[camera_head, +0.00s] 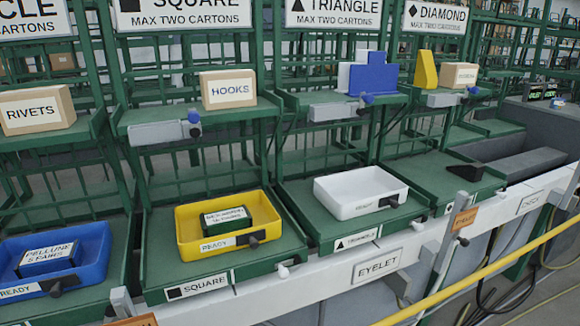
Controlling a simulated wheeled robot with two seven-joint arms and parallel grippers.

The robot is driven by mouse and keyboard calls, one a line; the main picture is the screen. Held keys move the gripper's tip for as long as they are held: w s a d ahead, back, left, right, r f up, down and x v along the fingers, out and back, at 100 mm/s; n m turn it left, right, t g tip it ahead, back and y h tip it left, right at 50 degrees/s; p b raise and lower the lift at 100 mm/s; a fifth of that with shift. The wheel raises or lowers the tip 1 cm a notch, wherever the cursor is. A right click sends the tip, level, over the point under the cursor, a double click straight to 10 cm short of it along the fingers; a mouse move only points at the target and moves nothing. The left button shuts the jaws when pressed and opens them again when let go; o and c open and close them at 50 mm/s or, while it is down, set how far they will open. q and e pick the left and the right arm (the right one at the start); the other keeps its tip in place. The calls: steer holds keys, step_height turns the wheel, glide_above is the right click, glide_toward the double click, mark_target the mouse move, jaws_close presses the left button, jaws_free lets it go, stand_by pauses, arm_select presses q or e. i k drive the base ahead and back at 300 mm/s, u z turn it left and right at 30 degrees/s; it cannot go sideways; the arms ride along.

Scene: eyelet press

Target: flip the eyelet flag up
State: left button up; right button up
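A white label reading EYELET (377,265) is on the white front rail, below the triangle bay. An orange tag (465,219) with small, hard-to-read lettering sits on a grey post right of that label. Grey plates with blue-tipped ends sit at the upper shelf edges: one at the square bay (160,132), one at the triangle bay (333,111) and one at the diamond bay (441,100). I cannot tell which part is the eyelet flag, or whether it is up or down. Neither of my grippers is in view.
A blue tray (95,268), a yellow tray (186,228) and an empty white tray (335,208) stand on the lower green shelves. The blue and yellow trays hold dark boxes. A yellow rail (500,262) crosses the front right. Cartons (228,89) sit on the upper shelves.

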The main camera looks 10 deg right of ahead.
mark_target(466, 219)
steer(key=z, duration=1.4)
steer(key=i, duration=1.05)
